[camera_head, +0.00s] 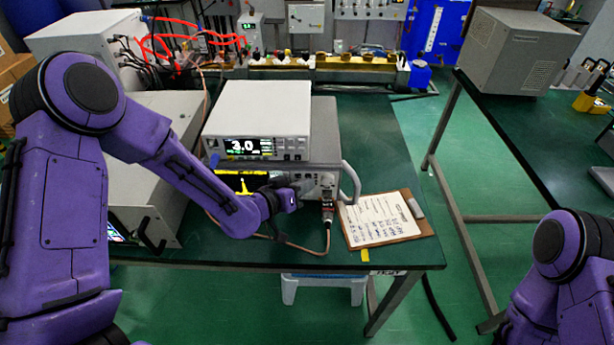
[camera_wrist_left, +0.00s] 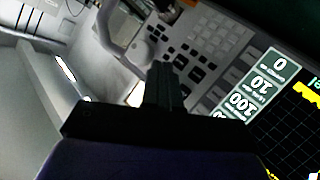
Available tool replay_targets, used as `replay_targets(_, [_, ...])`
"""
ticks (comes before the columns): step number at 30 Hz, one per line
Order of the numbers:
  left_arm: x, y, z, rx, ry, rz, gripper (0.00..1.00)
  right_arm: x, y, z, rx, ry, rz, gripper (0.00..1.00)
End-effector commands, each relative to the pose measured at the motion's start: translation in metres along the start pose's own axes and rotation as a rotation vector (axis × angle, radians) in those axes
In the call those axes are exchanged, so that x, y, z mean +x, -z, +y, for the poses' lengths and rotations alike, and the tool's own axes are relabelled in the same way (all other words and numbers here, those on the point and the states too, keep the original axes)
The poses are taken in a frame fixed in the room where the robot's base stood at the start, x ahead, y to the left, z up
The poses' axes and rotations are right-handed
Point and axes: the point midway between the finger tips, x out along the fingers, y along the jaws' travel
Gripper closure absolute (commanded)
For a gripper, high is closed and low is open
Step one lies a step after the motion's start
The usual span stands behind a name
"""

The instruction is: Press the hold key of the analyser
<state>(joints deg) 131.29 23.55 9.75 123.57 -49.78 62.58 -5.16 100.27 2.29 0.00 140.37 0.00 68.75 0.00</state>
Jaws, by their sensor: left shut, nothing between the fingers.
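The analyser (camera_head: 238,182) is the lower instrument on the green bench, with a yellow trace on its dark screen. My left gripper (camera_head: 297,184) is shut and empty in front of its key panel and hides part of it. In the left wrist view, the shut fingers (camera_wrist_left: 166,84) point at the analyser's keys (camera_wrist_left: 212,48), with the screen (camera_wrist_left: 292,118) to the right. Key labels are too small to read, so I cannot tell which is the hold key or whether the fingertips touch a key. My right gripper is not in view.
A white instrument (camera_head: 262,113) reading 3.0 sits on the analyser. A cable (camera_head: 327,222) hangs from the analyser's front connector. A clipboard (camera_head: 383,220) lies to the right. A grey box (camera_head: 165,125) stands to the left. The bench behind the clipboard is clear.

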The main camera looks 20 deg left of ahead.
Motion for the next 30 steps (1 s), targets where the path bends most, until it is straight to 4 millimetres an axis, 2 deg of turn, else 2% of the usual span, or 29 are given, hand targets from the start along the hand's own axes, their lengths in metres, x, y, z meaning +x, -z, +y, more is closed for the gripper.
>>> replay_targets(20, [0.003, 0.002, -0.002, 0.001, 0.000, 0.000, 1.00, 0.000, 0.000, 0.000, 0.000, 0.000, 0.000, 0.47])
replay_targets(30, [-0.007, -0.005, 0.005, 0.000, 0.000, 0.000, 1.00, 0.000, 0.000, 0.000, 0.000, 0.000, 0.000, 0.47])
